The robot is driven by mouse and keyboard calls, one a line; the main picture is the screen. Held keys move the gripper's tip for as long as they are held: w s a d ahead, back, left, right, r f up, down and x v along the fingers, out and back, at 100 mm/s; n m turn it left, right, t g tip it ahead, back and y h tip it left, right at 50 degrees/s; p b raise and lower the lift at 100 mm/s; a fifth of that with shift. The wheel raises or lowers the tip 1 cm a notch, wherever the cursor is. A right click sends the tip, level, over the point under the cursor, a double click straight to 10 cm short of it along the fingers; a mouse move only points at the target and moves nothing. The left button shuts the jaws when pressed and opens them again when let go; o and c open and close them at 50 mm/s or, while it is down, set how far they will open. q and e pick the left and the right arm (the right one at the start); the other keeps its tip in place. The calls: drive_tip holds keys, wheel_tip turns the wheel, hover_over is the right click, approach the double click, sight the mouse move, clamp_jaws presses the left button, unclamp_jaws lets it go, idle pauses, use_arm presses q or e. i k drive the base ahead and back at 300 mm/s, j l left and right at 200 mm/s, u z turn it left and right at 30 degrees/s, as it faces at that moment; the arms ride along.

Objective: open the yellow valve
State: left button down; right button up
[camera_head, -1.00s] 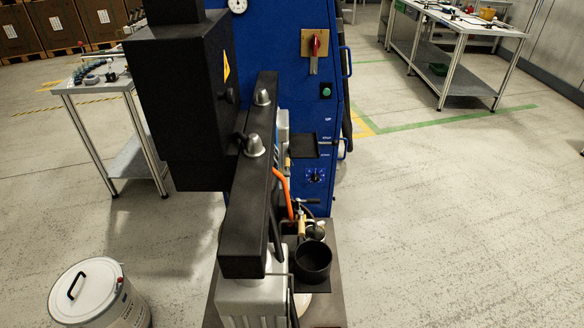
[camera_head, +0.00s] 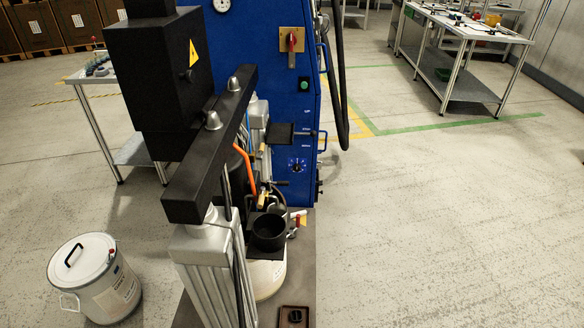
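A small brass-yellow fitting (camera_head: 262,199), which may be the yellow valve, sits among the hoses at the lower front of the blue machine (camera_head: 262,50). It is too small to tell its handle position. A black round cup (camera_head: 268,232) stands just in front of it and partly blocks the view. A small red and pale part (camera_head: 300,219) is just right of the cup. Neither of my grippers is in view.
A black crossbeam (camera_head: 208,150) on grey columns stands in front of the machine. A white lidded drum (camera_head: 94,278) is on the floor at left. A small brown tray (camera_head: 293,317) lies at the bottom. The floor at right is clear.

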sight(261, 151)
drive_tip(key=l+u, duration=0.3)
drive_tip(key=l, duration=2.15)
drive_tip(key=i+l, duration=0.25)
drive_tip(key=i, duration=0.2)
drive_tip(key=i+l+u, duration=0.15)
drive_tip(key=i+l, duration=0.15)
drive_tip(key=i, duration=0.2)
drive_tip(key=i+l, duration=0.3)
drive_tip(key=i, duration=0.15)
drive_tip(key=u, duration=0.05)
